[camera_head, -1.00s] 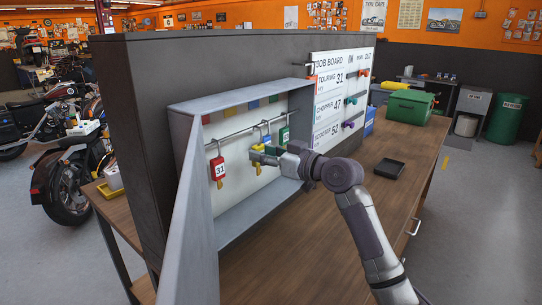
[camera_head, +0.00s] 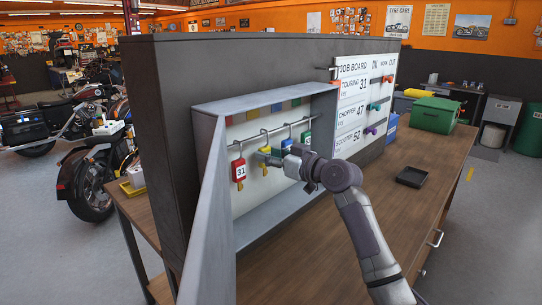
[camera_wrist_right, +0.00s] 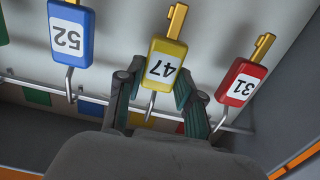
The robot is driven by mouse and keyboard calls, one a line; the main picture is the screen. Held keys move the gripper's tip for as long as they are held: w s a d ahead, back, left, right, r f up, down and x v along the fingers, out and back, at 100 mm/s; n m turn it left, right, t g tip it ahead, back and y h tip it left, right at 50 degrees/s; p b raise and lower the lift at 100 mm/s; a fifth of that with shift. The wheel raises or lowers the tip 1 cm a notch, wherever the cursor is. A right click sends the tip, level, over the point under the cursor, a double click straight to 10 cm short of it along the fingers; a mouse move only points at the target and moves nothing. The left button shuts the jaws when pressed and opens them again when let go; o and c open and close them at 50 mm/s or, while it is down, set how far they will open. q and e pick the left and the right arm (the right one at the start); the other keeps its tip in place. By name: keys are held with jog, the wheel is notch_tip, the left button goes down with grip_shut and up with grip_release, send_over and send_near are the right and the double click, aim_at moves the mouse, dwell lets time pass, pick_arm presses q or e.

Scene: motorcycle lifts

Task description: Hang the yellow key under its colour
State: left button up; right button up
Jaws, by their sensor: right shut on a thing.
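The yellow key (camera_head: 264,160), tagged 47, is between the fingers of my right gripper (camera_head: 273,155). In the right wrist view the yellow key (camera_wrist_right: 167,62) is gripped by the right gripper (camera_wrist_right: 157,82), its hook close to the rail (camera_wrist_right: 62,92). Whether the hook rests on the rail I cannot tell. The red key (camera_head: 238,171) hangs left of it; the blue key (camera_head: 287,146) and green key (camera_head: 306,138) hang right. Colour patches line the cabinet's back wall above, with the yellow patch (camera_head: 252,114) roughly over the yellow key. My left gripper is not in view.
The grey cabinet's (camera_head: 208,195) open door and side walls bound the keys. A job board (camera_head: 352,90) is to the right. A black tray (camera_head: 412,176) and green toolbox (camera_head: 434,114) are on the wooden bench (camera_head: 375,180), whose front middle is clear.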

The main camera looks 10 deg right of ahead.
jog(key=o, duration=1.1)
jog(key=shift+c, duration=0.2)
